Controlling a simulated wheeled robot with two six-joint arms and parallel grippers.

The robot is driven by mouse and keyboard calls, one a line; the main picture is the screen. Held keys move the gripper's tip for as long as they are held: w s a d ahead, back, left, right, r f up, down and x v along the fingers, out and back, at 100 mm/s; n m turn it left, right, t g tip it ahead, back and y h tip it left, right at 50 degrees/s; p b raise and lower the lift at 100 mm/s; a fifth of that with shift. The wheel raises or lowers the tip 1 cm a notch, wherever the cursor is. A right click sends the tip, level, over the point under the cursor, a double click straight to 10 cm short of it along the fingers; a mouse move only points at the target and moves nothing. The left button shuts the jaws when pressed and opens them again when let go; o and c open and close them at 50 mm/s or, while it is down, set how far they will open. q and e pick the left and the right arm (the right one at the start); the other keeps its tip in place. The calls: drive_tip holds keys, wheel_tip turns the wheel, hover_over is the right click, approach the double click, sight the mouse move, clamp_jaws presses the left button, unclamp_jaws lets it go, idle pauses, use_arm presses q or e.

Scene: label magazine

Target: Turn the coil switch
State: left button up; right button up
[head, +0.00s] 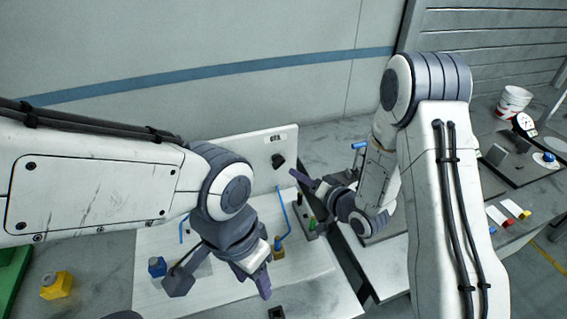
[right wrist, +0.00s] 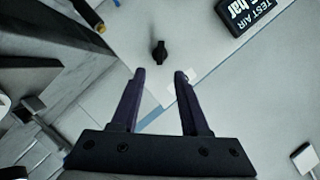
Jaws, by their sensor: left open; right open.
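The knob also shows in the right wrist view (right wrist: 159,52), ahead of the fingertips. My right gripper (right wrist: 160,74) is open and empty, with its two purple fingers pointing at the knob and apart from it. In the head view it is right of the knob (head: 306,183). My left gripper (head: 262,284) is low over the white board, pointing down, away from the knob; its fingers are partly hidden.
Blue rods and tubes (head: 282,212) and a blue block (head: 157,266) stand on the white board. A yellow block (head: 56,285) lies at left. In the right wrist view a black label (right wrist: 244,14) reads TEST AIR bar. A bench with a white bucket (head: 513,102) is at right.

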sight(281, 164)
drive_tip(key=p+x, duration=0.2)
drive_tip(key=x, duration=0.7)
drive_tip(key=shift+w+a+p, duration=0.15)
drive_tip(key=shift+a+p, duration=0.1)
drive_tip(key=shift+p, duration=0.15)
clamp_jaws()
